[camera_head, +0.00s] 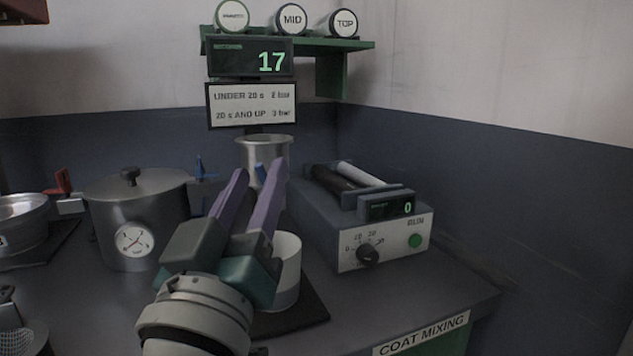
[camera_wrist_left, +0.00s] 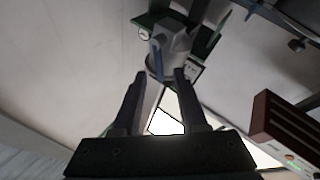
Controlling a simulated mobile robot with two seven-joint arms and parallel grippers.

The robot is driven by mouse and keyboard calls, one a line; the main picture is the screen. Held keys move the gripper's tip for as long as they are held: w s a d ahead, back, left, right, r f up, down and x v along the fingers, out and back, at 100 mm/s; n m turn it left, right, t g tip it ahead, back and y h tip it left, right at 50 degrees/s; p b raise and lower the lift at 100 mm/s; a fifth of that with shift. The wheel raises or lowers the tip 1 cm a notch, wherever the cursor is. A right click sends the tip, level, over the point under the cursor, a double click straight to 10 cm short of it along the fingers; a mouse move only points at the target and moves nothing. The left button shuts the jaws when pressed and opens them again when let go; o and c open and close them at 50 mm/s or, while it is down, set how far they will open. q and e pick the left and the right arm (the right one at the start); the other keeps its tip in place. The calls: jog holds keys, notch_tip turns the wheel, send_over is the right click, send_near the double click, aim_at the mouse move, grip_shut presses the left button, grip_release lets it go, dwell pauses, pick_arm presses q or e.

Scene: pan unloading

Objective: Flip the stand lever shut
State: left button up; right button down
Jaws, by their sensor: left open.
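My left gripper (camera_head: 258,168) is open, with its two purple fingers pointing away over the bench. A grey metal cylinder (camera_head: 263,144), apparently on a stand, is just beyond the fingertips, its lower part hidden by them. A small blue piece (camera_head: 261,172), possibly the stand lever, shows between the fingertips. In the left wrist view the gripper (camera_wrist_left: 160,76) is open below the cylinder (camera_wrist_left: 172,42), and a thin blue piece (camera_wrist_left: 158,64) shows near the gap. I cannot tell whether a finger touches it. My right gripper is not in view.
A lidded pot (camera_head: 135,205) with a dial stands left. A white cup (camera_head: 290,268) on a dark mat (camera_head: 312,310) is partly hidden behind my gripper. A roller machine (camera_head: 385,240) stands right. A display (camera_head: 250,58) reads 17 above a sign (camera_head: 252,106).

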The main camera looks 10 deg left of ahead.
pick_arm(q)
grip_shut()
dwell(0.4)
jog(key=n+b, duration=0.1)
jog(key=n+y+b, duration=0.1)
jog(key=shift+s+a+f+n+t+y, duration=0.2)
jog(key=shift+n+t+y, duration=0.1)
jog(key=shift+n+t, duration=0.1)
grip_release()
